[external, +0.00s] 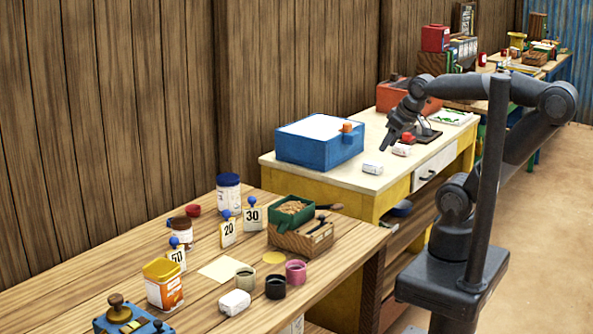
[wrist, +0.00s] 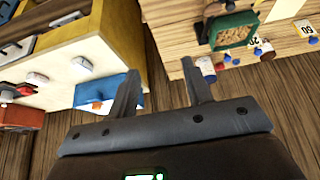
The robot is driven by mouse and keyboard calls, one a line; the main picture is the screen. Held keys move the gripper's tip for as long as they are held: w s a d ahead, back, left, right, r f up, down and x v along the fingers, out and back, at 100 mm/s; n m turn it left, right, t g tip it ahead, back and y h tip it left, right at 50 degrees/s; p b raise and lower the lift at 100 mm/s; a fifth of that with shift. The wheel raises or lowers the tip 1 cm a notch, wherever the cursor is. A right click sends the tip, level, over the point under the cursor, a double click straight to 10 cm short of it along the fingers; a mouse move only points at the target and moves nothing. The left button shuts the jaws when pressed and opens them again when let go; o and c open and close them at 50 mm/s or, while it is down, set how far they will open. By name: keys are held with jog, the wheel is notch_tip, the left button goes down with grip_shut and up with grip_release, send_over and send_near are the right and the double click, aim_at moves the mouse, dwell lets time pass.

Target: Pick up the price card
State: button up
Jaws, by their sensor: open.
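Several white price cards with blue knobs stand on the near wooden table in the external view. They read 50 (external: 176,257), 20 (external: 228,232) and 30 (external: 252,217); I cannot tell which one is meant. In the wrist view one card (wrist: 301,29) shows at the top right edge, and another (wrist: 257,44) is partly hidden near the green box. My gripper (external: 386,147) is open and empty above the yellow table, right of the blue box and well away from the cards. Its fingers (wrist: 160,67) also show in the wrist view with nothing between them.
The blue box (external: 318,140) with a white top stands on the yellow table near small blocks (external: 373,168). On the near table, a wooden crate (external: 297,239) with a green tray (external: 290,211) sits right of the cards. Jars, cups and a yellow-lidded tin (external: 164,286) crowd around them.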

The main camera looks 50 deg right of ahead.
dwell(0.5)
jog(key=o, duration=0.9)
jog(key=shift+c, duration=0.2)
jog(key=w+a+r, duration=0.3)
jog(key=w+a, duration=0.1)
jog(key=w, duration=0.4)
jog(key=w+a+r, duration=0.3)
jog(key=w+a, duration=0.2)
jog(key=w, duration=0.2)
jog(key=g, duration=0.1)
send_over(176, 248)
jog(key=s, duration=0.3)
notch_tip(176, 248, down, 21)
jog(key=x, duration=1)
jog(key=shift+s+f, duration=0.1)
jog(key=shift+f, duration=0.2)
